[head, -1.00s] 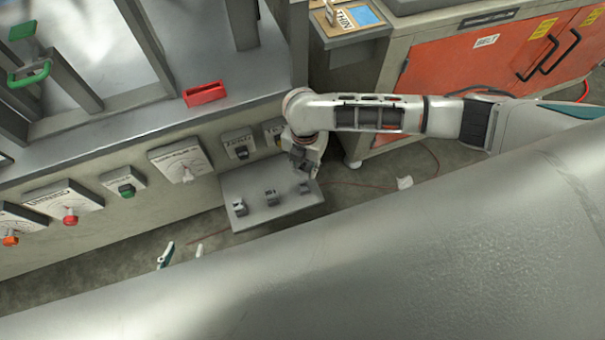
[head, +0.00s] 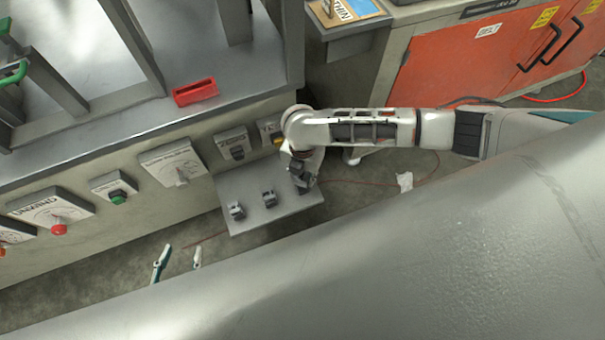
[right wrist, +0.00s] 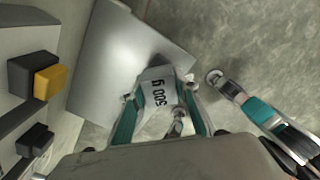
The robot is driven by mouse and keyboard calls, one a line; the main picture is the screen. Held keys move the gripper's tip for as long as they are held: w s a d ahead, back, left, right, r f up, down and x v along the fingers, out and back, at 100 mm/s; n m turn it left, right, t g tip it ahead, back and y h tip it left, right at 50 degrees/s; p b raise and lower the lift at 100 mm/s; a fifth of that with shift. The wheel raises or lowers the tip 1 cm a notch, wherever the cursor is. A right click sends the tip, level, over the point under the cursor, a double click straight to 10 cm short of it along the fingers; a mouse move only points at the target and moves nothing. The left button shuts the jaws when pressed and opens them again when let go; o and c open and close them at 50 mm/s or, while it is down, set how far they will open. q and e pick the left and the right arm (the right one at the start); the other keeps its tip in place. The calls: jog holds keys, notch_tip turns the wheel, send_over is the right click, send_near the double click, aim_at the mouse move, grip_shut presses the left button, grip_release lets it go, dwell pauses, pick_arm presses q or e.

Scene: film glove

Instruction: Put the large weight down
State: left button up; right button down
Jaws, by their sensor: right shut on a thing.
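The large weight (right wrist: 157,93), a grey block marked 500 g, is between the teal-padded fingers of my right gripper (right wrist: 160,108). My right gripper is shut on it. In the head view this gripper (head: 303,184) points down at the right end of a grey shelf (head: 250,220), and the weight is mostly hidden there. I cannot tell whether the weight touches the shelf. Two smaller weights stand on the shelf, one at the left (head: 236,210) and one in the middle (head: 269,198). My left gripper (head: 179,258) is open and empty, left of and below the shelf.
The shelf juts from a control panel with dials and switches (head: 172,165). A red holder (head: 195,93) lies on the bench above. An orange cabinet (head: 470,60) stands at the upper right. In the right wrist view a yellow and black switch (right wrist: 45,75) is at the left.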

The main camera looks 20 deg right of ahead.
jog(key=shift+f, duration=0.45)
jog(key=c, duration=1.5)
grip_release()
